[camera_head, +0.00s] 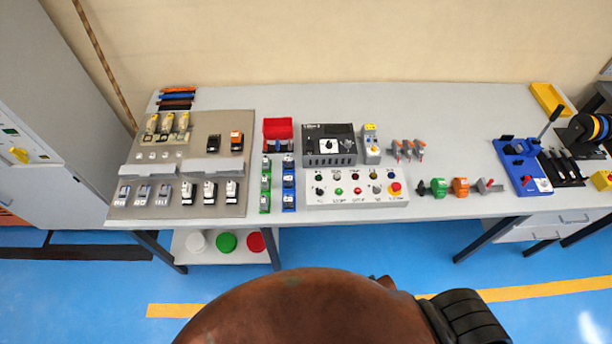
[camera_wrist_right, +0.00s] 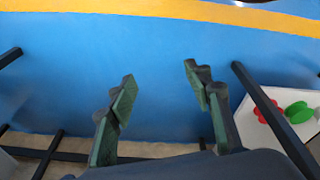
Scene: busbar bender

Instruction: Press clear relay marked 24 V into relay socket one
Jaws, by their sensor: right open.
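A grey mounting plate (camera_head: 225,122) lies at the left of the table in the head view. Three clear, yellowish relay-like parts (camera_head: 167,122) stand in a row at its upper left. Three grey-and-clear units (camera_head: 144,194) and three black-and-white units (camera_head: 210,192) line its lower edge. A black block (camera_head: 214,142) and an orange block (camera_head: 237,140) are at its upper right. Markings are too small to read, so I cannot tell the 24 V relay or socket one. My right gripper (camera_wrist_right: 158,73) is open and empty above the blue floor. My left gripper is out of view.
A red bin (camera_head: 278,128), green and blue terminal rows, a button panel (camera_head: 357,189) and a blue bender (camera_head: 522,165) share the table (camera_head: 455,120). The table's front strip is narrow. Under it, a shelf (camera_head: 190,255) holds white, green and red round items.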

